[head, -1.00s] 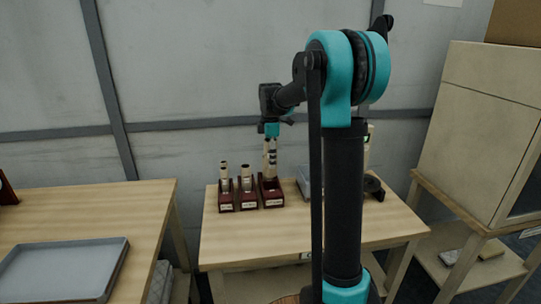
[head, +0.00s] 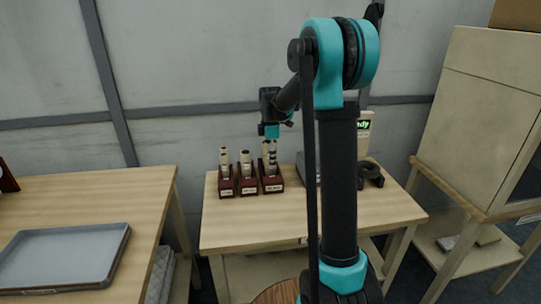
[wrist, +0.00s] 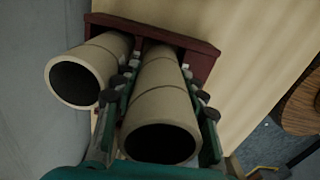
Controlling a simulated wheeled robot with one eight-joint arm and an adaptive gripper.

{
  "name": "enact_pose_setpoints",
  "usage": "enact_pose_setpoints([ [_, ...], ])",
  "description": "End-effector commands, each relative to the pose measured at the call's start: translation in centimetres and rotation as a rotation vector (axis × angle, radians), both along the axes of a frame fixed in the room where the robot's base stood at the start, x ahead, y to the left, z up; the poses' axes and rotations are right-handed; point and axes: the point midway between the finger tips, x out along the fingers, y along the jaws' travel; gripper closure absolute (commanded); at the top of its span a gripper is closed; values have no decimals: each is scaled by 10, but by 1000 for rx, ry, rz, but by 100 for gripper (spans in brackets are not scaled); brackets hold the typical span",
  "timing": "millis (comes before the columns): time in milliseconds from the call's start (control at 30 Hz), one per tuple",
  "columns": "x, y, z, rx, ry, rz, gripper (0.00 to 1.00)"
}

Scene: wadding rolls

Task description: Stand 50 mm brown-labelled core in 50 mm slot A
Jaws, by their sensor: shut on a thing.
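A pale cream core (wrist: 160,95) stands between the fingers of my gripper (wrist: 165,100) in the wrist view, its open dark end towards the camera. My gripper is shut on it, also in the head view (head: 269,140). The core's far end meets the dark red holder (wrist: 203,62); I cannot tell how deep it sits. In the head view this is the rightmost holder (head: 271,187), with a white label too small to read. Another pale core (wrist: 98,62) stands close to the left of the gripped one. No brown label can be made out.
Two more dark red holders, left (head: 226,188) and middle (head: 248,187), stand to the left with pale cores upright in them. A black ring-like object (head: 371,174) lies on the right of the table. A grey tray (head: 120,240) is on the left table.

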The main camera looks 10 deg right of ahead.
Motion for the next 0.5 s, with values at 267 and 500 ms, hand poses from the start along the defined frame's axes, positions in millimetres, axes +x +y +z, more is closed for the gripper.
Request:
enact_pose_setpoints([
  [267, 0, 0, -17, 0, 0, 0, 87],
  [500, 0, 0, -27, 0, 0, 0, 87],
])
